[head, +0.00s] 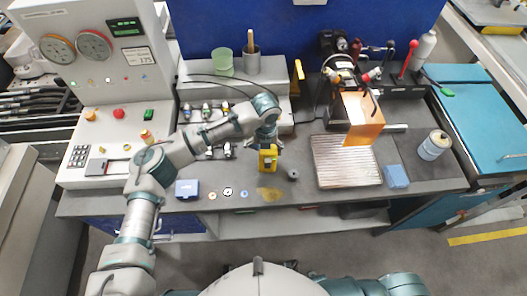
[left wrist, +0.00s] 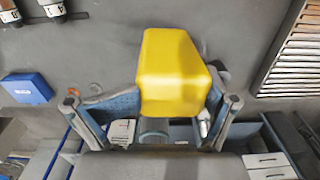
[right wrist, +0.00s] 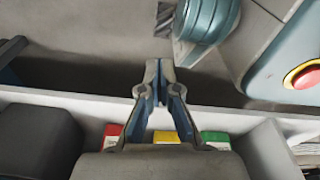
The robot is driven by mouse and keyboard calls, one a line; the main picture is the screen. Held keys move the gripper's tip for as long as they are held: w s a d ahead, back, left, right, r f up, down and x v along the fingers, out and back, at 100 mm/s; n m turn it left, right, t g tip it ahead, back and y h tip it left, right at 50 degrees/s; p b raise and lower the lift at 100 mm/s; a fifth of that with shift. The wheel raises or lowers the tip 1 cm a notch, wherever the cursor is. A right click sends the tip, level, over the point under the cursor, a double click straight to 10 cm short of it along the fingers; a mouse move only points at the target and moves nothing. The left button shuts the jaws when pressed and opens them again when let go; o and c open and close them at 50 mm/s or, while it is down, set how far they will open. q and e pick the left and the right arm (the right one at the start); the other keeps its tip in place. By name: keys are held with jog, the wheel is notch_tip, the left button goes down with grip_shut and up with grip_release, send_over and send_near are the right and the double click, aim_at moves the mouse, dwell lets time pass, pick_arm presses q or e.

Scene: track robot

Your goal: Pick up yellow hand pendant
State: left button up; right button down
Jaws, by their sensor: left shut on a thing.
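The yellow hand pendant (head: 268,161) is at the middle of the grey workbench in the head view, below my left gripper (head: 267,147). In the left wrist view the yellow pendant (left wrist: 175,72) fills the space between the blue-grey fingers, and the left gripper (left wrist: 172,100) is shut on it. The pendant hides part of the fingertips. It looks held over the bench, but its exact height is hard to tell. My right gripper (right wrist: 160,84) has its fingertips together, with nothing visible between them. It is outside the head view.
A ribbed metal plate (head: 345,163) and an orange translucent guard (head: 361,119) stand right of the pendant. A blue box (head: 187,188) and several small rings lie to the left. A flat yellow patch (head: 268,194) marks the bench front. A control panel (head: 112,115) stands left.

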pick_arm(q)
jog(key=s+a+r, duration=0.1)
jog(key=s+r, duration=0.2)
jog(key=s, duration=1.3)
jog(key=w+f, duration=0.3)
jog(key=w, duration=1.4)
dwell(1.2)
jog(key=shift+s+a, duration=0.1)
jog(key=shift+a, duration=0.05)
dwell(0.6)
